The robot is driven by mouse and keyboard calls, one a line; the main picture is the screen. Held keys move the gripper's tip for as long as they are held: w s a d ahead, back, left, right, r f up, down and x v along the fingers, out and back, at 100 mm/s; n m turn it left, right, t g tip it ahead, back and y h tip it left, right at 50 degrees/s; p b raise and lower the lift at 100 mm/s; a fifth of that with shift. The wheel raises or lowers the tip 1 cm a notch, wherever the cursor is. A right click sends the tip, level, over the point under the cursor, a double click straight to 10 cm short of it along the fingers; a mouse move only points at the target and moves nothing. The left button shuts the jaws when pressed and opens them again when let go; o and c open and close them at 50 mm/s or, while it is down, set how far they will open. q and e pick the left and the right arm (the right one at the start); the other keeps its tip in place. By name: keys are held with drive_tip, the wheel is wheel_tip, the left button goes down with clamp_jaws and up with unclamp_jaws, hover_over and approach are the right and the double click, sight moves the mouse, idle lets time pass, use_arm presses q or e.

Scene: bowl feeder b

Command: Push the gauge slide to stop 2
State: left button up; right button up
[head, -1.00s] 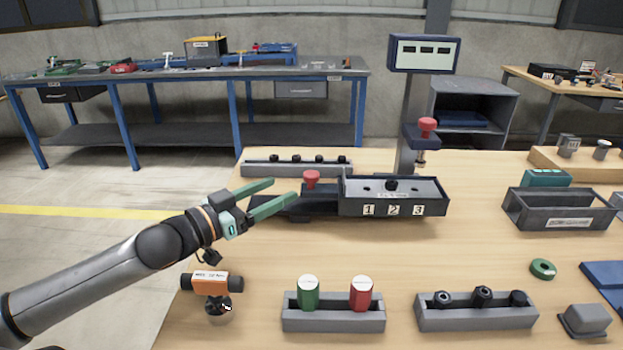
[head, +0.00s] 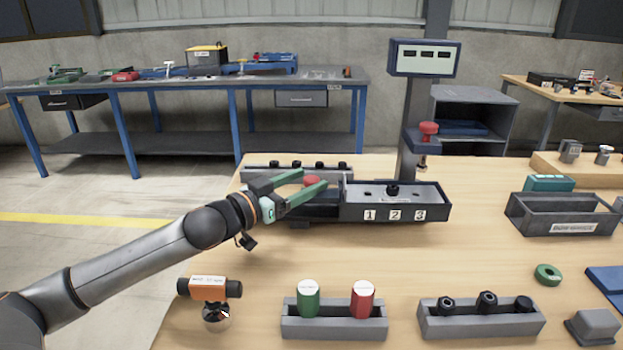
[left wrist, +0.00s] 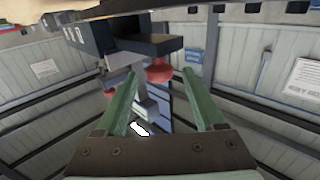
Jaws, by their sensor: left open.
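The gauge (head: 395,203) is a dark open-topped box with plates 1, 2 and 3 on its front. Its slide (head: 325,196) sticks out at the left end, low and dark, partly hidden by my gripper. The slide's red knob (head: 312,180) stands left of plate 1. My left gripper (head: 315,179) is open, with its green fingers to either side of the knob in the picture. In the left wrist view, which looks upside down, the red knob (left wrist: 158,71) shows between the fingertips; contact cannot be told. My right gripper is in neither view.
A grey rail with black pegs (head: 255,172) lies behind the gauge. A display post (head: 423,58) stands at the back with another red knob (head: 428,128). A holder with green and red cylinders (head: 333,325) stands in front. The wood between is clear.

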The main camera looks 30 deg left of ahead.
use_arm(q)
drive_tip(key=shift+x, duration=1.05)
clamp_jaws()
idle(0.9)
